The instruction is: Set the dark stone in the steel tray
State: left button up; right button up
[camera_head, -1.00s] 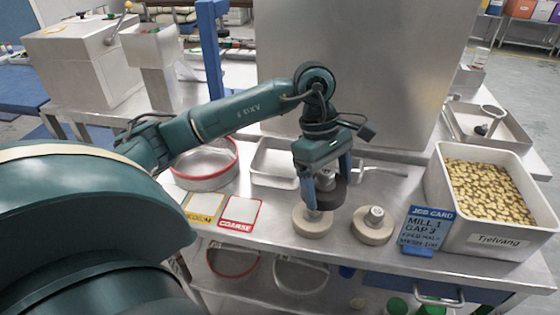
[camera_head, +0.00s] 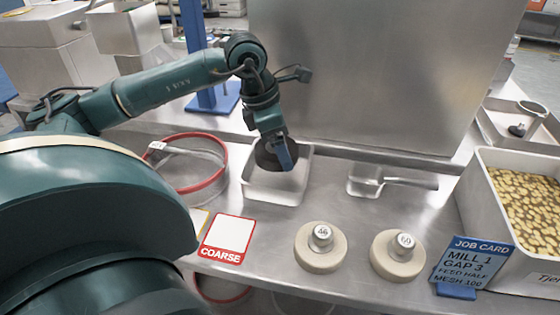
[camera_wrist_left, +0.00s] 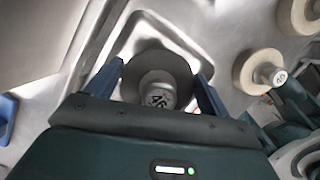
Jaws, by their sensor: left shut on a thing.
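The dark stone (camera_head: 266,157) is a dark round disc with a steel knob. My left gripper (camera_head: 284,155) is shut on it, inside the outline of the steel tray (camera_head: 268,190) in the head view. In the left wrist view, the stone (camera_wrist_left: 183,68) sits between the two blue fingers of my left gripper (camera_wrist_left: 165,85), its numbered knob facing the camera. The tray (camera_wrist_left: 128,28) shows behind it. I cannot tell whether the stone touches the tray floor. My right gripper is not in view.
Two pale stones with steel knobs, one (camera_head: 320,252) and another (camera_head: 398,258), stand at the front. A red-rimmed sieve (camera_head: 203,190) is left of the tray, a scoop (camera_head: 400,182) right. A job card (camera_head: 470,265) and bean bin (camera_head: 480,205) stand farther right.

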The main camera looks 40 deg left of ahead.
aim_at(264, 148)
pick_arm(q)
jog(key=shift+f, duration=2.7)
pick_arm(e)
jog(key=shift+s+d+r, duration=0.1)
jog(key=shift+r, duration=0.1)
pick_arm(q)
jog(key=o, duration=1.3)
jog(key=shift+b, duration=0.3)
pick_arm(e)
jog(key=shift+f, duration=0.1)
pick_arm(q)
jog(key=shift+r, duration=0.1)
jog(key=p+v, duration=0.1)
jog(key=v, duration=1)
jog(key=shift+r, duration=0.1)
jog(key=shift+s+a+r, duration=0.1)
jog(key=shift+s+r, duration=0.05)
jog(key=shift+r, duration=0.15)
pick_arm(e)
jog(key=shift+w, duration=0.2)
